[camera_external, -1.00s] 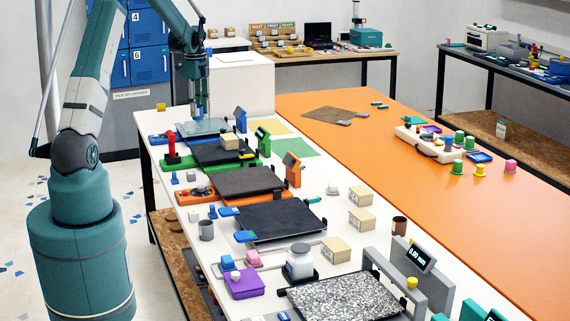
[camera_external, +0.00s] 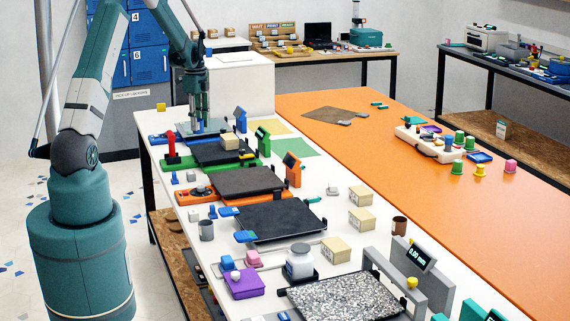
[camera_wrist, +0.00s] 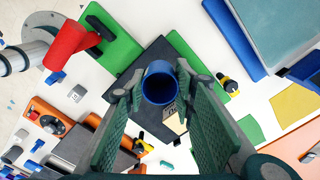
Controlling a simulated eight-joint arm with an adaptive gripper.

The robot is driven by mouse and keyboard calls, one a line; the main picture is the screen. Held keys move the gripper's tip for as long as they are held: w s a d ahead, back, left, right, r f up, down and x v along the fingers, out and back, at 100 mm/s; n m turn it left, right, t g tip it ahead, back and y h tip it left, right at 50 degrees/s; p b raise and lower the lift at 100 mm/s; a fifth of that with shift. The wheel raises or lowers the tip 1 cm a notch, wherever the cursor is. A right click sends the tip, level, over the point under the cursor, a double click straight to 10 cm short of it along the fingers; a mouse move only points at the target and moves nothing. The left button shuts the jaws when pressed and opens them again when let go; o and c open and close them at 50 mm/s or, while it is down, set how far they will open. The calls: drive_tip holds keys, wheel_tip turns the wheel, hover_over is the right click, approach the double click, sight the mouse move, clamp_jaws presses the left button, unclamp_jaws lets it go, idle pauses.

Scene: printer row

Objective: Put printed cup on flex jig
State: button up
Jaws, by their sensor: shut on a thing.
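The printed cup is a blue open-topped cup (camera_wrist: 160,84), seen from above in the wrist view. My gripper (camera_wrist: 158,98) is shut on it, with a finger on either side. In the external view my gripper (camera_external: 199,122) points down at the far end of the white table, by the blue printer and the green printer; the cup is hard to make out there. A grey stand with a display reading mm (camera_external: 416,258) at the near right is probably the flex jig; its base is partly hidden behind a speckled plate.
A row of printers with dark beds (camera_external: 248,181) lines the white table. A red handle (camera_wrist: 70,45) stands close to my gripper on the green printer. A brown cup (camera_external: 399,226), cream boxes (camera_external: 360,194) and a white jar (camera_external: 299,262) stand nearer. The orange table (camera_external: 420,185) has free room.

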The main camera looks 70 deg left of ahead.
drive_tip(key=shift+f, duration=1.1)
drive_tip(key=shift+f, duration=1.9)
drive_tip(key=shift+f, duration=0.2)
drive_tip(key=o, duration=0.7)
drive_tip(key=shift+r, duration=0.1)
drive_tip(key=shift+r, duration=0.1)
wheel_tip(320, 180, up, 12)
drive_tip(key=shift+r, duration=0.1)
